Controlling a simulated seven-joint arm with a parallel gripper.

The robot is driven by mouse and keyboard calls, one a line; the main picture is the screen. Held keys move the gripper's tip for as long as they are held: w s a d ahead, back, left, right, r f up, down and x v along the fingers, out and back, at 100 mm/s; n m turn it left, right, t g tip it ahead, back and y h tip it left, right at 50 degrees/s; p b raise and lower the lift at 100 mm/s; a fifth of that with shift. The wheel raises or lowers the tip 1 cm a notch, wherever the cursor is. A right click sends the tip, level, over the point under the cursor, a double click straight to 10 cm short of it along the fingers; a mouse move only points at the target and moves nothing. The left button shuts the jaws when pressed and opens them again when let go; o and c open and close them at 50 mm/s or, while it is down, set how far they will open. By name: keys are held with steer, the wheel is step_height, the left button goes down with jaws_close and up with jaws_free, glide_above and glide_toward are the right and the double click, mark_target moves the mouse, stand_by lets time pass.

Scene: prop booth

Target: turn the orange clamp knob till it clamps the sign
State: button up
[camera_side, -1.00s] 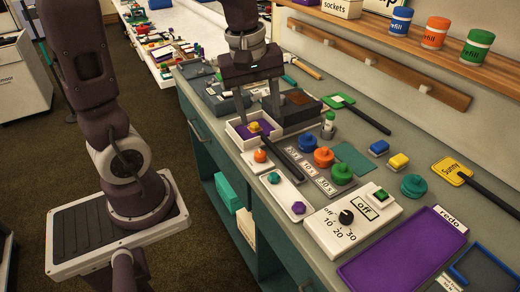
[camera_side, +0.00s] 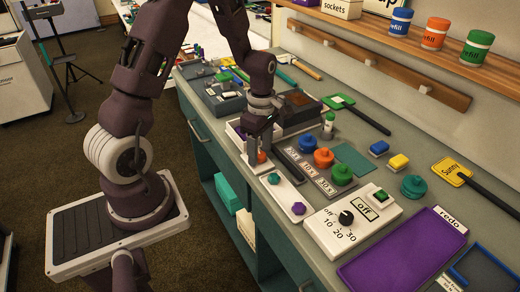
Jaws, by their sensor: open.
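The orange knob (camera_side: 261,157) stands at the far end of a white strip, in line with a teal knob (camera_side: 274,178) and a purple knob (camera_side: 298,208). My gripper (camera_side: 258,152) points down at the orange knob, its open fingers on either side of it. I cannot tell whether they touch it. A yellow sign reading "Sunny" (camera_side: 449,171) lies at the right with its dark handle toward the lower right. A green-framed sign (camera_side: 338,101) lies farther back. No sign can be made out at the orange knob; my gripper hides part of that area.
Blue, orange and green knobs (camera_side: 341,174) stand on a grey labelled strip just right of my gripper. A white dial box (camera_side: 330,232) reading "off" and a purple tray (camera_side: 414,243) lie nearer the camera. A shelf with refill jars (camera_side: 434,32) overhangs the back.

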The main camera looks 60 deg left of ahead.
jaws_close()
